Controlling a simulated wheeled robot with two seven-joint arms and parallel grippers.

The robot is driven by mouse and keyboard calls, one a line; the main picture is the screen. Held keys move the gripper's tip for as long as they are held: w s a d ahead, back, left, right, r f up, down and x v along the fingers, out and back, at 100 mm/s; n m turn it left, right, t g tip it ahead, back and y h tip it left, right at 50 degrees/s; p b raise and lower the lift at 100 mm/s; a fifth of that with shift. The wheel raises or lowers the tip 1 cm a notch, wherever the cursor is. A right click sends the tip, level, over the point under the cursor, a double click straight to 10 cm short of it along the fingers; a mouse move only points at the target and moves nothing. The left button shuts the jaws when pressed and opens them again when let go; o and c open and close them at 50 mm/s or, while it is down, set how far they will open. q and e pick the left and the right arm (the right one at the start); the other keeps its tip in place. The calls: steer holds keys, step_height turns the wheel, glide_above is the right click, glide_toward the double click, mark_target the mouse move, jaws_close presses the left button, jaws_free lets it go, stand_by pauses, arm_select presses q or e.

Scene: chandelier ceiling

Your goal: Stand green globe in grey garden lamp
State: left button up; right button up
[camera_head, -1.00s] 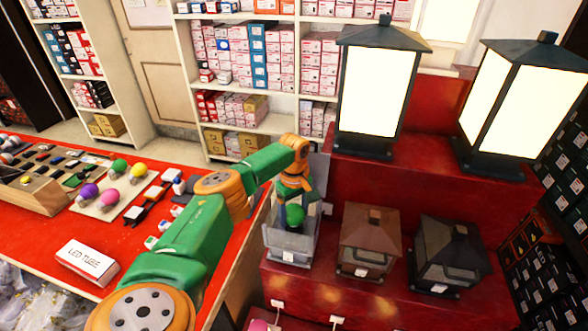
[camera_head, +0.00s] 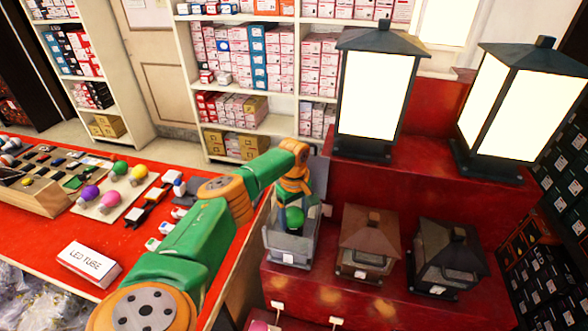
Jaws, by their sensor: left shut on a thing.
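The grey garden lamp (camera_head: 290,257) stands on the red display step, its top open and its lid tilted back behind (camera_head: 320,178). My left gripper (camera_head: 294,204) points down into the lamp's open top. It is shut on a green globe (camera_head: 293,219), which is inside the upper part of the lamp, between its clear walls. Whether the globe touches the lamp's bottom or a socket I cannot tell. My right gripper is not in view.
A brown lamp (camera_head: 368,240) and a dark lamp (camera_head: 447,255) stand close to the right. Two tall lit lanterns (camera_head: 372,95) (camera_head: 518,110) are on the step above. The red counter (camera_head: 140,235) at left holds coloured bulbs, another green one (camera_head: 119,168) among them, and an LED tube box (camera_head: 88,262).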

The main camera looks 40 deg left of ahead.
arm_select(q)
steer(key=shift+f+b, duration=0.6)
steer(key=shift+f, duration=0.3)
stand_by(0.7)
